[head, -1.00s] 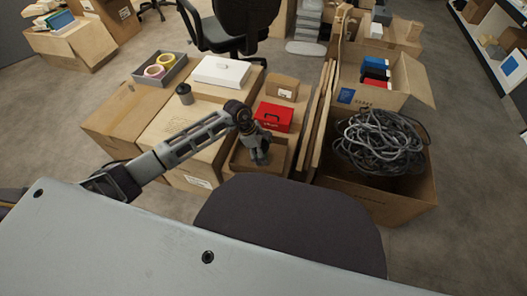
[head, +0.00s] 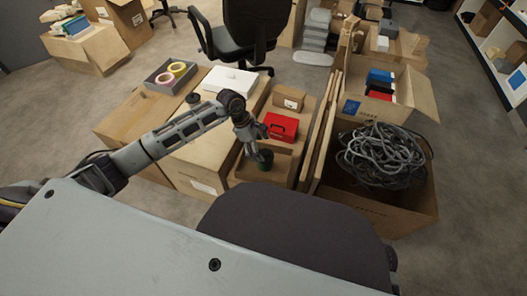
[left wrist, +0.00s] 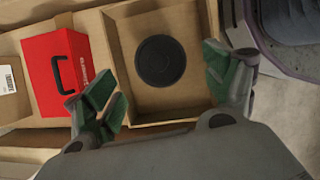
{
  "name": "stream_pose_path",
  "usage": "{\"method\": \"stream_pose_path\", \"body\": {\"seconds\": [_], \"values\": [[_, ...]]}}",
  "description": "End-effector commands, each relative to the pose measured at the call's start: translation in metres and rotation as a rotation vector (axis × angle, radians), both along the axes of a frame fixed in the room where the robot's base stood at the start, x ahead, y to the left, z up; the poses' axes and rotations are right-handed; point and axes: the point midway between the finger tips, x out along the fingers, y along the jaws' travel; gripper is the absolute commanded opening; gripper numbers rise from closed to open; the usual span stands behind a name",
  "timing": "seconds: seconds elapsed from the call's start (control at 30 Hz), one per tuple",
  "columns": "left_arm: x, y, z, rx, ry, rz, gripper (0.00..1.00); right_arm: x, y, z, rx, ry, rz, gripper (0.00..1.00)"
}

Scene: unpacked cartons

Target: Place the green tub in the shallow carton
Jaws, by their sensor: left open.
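The green tub (head: 265,160) stands in the shallow carton (head: 284,168) in the head view, partly hidden by my left gripper (head: 257,150). In the left wrist view its round dark lid (left wrist: 160,61) faces the camera, and the carton's bare floor (left wrist: 196,92) shows around it. The fingers look apart from the tub. My right gripper is not in view.
A red box (head: 281,126) and a small brown carton (head: 288,97) sit behind the shallow carton. A white box (head: 231,80) and a grey tray (head: 170,76) with tape rolls stand left. A cable-filled carton (head: 385,155) is right.

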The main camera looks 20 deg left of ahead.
Motion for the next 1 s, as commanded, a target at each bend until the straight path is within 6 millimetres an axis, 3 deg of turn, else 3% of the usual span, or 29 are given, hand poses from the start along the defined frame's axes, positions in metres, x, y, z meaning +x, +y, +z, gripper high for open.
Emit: {"method": "stream_pose_path", "body": {"seconds": [0.3, 0.83, 1.0], "values": [[-0.001, 0.009, 0.023, 0.000, 0.000, 0.000, 0.84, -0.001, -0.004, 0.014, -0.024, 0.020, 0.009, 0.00], [-0.001, 0.009, 0.023, -0.002, 0.000, 0.000, 0.84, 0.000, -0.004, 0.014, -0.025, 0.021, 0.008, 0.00], [-0.004, -0.004, 0.024, -0.050, 0.003, 0.009, 0.84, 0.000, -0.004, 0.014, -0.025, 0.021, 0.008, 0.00]]}}
